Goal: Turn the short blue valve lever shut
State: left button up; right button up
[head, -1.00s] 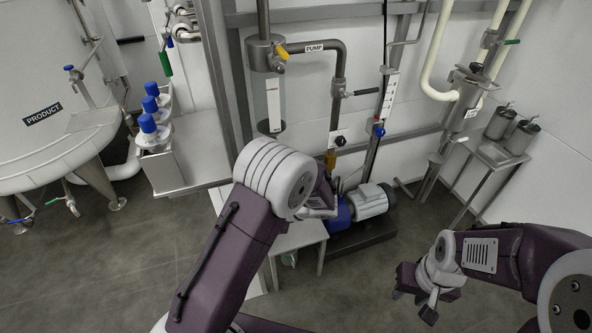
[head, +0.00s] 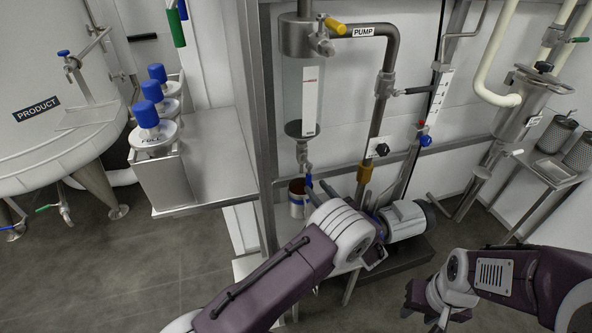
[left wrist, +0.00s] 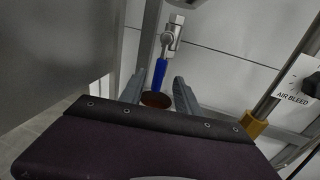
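The short blue valve lever (head: 308,181) hangs below a small metal valve (head: 303,155) under a clear sight glass (head: 304,97). In the left wrist view the blue lever (left wrist: 160,73) points down, slightly tilted, from the metal valve body (left wrist: 172,38). My left gripper (head: 322,191) is just beside the lever in the head view. In the left wrist view my left gripper (left wrist: 159,90) has its fingers apart, and the lever's lower end appears between them; contact cannot be told. My right gripper (head: 424,308) hangs low at the right, its finger opening unclear.
A container with a reddish-brown top (head: 298,196) stands below the valve. A steel post (head: 262,130) is close left. The pump (head: 405,219) and a brass-coloured fitting (head: 364,173) are to the right. Blue-capped bottles (head: 148,120) stand further left.

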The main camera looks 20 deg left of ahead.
pick_arm(q)
jog(key=shift+w+a+r, duration=0.1)
jog(key=shift+a+r, duration=0.05)
jog(key=b+x, duration=0.3)
jog(key=x, duration=0.5)
jog(key=shift+a, duration=0.1)
grip_shut()
dwell(1.1)
